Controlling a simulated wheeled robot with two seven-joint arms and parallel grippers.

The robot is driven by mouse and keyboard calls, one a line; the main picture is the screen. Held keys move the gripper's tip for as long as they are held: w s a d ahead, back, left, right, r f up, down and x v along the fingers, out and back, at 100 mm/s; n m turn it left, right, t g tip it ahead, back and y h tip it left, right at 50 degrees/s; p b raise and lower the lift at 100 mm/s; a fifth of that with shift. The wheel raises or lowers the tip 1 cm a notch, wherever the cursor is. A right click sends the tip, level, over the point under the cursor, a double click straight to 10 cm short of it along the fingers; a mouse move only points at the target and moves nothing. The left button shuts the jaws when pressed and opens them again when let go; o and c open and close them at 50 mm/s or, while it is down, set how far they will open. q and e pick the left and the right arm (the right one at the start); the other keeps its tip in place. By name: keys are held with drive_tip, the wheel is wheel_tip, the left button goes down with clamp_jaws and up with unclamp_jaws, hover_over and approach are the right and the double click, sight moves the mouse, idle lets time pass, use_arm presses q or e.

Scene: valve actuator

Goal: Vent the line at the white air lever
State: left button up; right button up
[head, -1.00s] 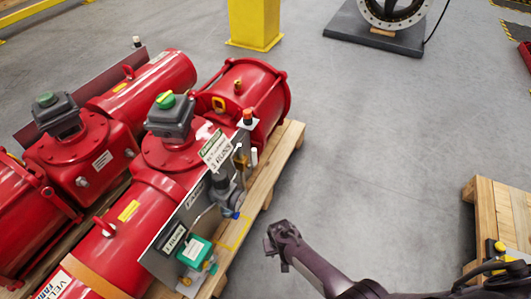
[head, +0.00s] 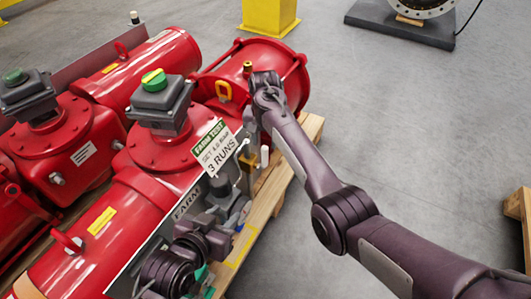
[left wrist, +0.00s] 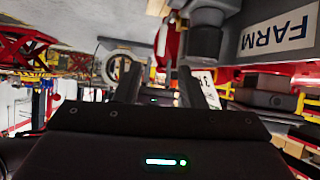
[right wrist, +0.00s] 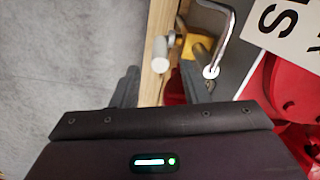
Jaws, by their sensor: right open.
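The white air lever (head: 264,155) stands beside the panel at the pallet's edge, just below my right gripper (head: 253,132). In the right wrist view its white end (right wrist: 160,50) appears in line with the gap between my right fingers (right wrist: 158,85), next to a yellow fitting (right wrist: 196,47). The right fingers are apart and hold nothing; contact with the lever cannot be told. My left gripper (left wrist: 165,85) has its fingers apart and empty. In the head view my left arm is low, in front of the panel, and covers part of it.
Red actuators (head: 95,230) fill the left on a wooden pallet (head: 262,210). A hanging sign (head: 215,148) and a bent silver rod (right wrist: 228,30) are close to my right gripper. A FARM panel (left wrist: 278,35) is near my left gripper. Grey floor (head: 400,130) is open on the right.

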sight(265, 147)
wheel_tip(265, 147, down, 4)
drive_tip(key=shift+r+b, duration=0.15)
drive_tip(key=shift+b, duration=0.45)
wheel_tip(265, 147, down, 3)
drive_tip(key=shift+r+b, duration=0.1)
drive_tip(key=shift+b, duration=0.45)
use_arm(q)
drive_tip(key=w+r+t+h, duration=0.2)
drive_tip(key=r+t, duration=0.2)
drive_tip(key=r, duration=0.5)
drive_tip(key=w+r+t+h, duration=0.1)
drive_tip(key=r+t, duration=0.4)
drive_tip(key=r, duration=0.5)
drive_tip(key=shift+w+t+h, duration=0.3)
drive_tip(key=shift+w+h, duration=0.1)
drive_tip(key=shift+w, duration=0.3)
drive_tip(key=shift+a, duration=0.1)
use_arm(e)
clamp_jaws()
